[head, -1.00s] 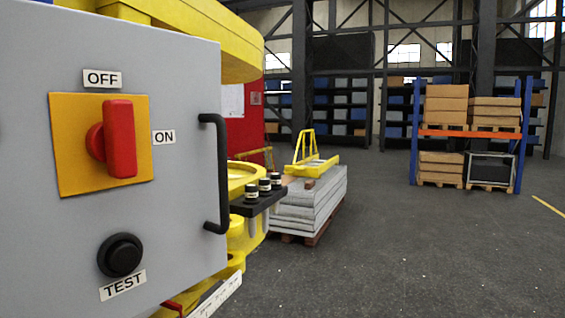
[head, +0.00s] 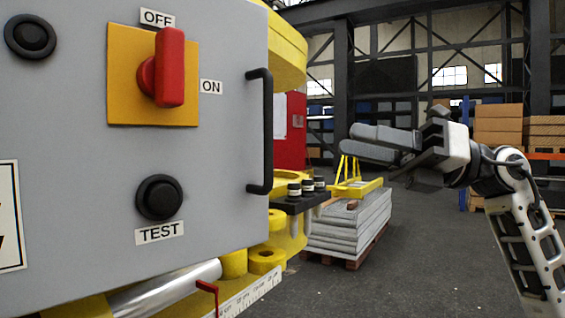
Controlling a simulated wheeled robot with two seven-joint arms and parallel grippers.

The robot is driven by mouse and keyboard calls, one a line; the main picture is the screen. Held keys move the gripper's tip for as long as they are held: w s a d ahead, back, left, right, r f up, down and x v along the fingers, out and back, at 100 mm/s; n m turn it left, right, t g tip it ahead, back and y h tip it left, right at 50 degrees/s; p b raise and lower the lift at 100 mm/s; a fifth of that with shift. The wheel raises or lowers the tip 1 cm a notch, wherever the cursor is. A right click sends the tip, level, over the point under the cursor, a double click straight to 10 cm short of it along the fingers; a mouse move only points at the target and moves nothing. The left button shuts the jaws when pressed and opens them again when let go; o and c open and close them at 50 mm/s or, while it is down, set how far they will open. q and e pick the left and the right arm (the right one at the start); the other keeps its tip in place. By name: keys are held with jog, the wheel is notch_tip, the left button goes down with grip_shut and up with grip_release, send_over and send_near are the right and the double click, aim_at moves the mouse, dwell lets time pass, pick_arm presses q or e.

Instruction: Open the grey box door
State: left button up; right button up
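The grey box door (head: 80,215) fills the left of the head view, its flat face towards me and looking closed. A black vertical bar handle (head: 264,135) stands out near its right edge. The red rotary switch (head: 169,68) on its orange plate is upright at the OFF label. My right gripper (head: 347,140) is in the air right of the handle, its grey fingers pointing left at it. It is apart from the handle and holds nothing I can see. The fingers lie close together from this angle, so their opening is unclear. My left gripper is out of view.
A black TEST button (head: 160,198) is below the switch, and another black button (head: 30,37) is at upper left. A small rack with black-capped vials (head: 307,190) is just right of the door. Stacked slabs (head: 350,228) stand behind on a pallet.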

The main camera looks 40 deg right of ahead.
jog(key=s+r+n+t+h, duration=0.1)
jog(key=s+r+n+h, duration=0.2)
jog(key=s+h, duration=0.3)
pick_arm(q)
jog(key=p, duration=0.2)
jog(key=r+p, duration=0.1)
jog(key=p, duration=0.2)
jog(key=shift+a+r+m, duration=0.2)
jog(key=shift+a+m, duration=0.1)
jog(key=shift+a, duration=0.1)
pick_arm(e)
jog(key=w+a+y, duration=0.1)
jog(key=w+a, duration=0.9)
jog(key=shift+w, duration=0.1)
grip_shut()
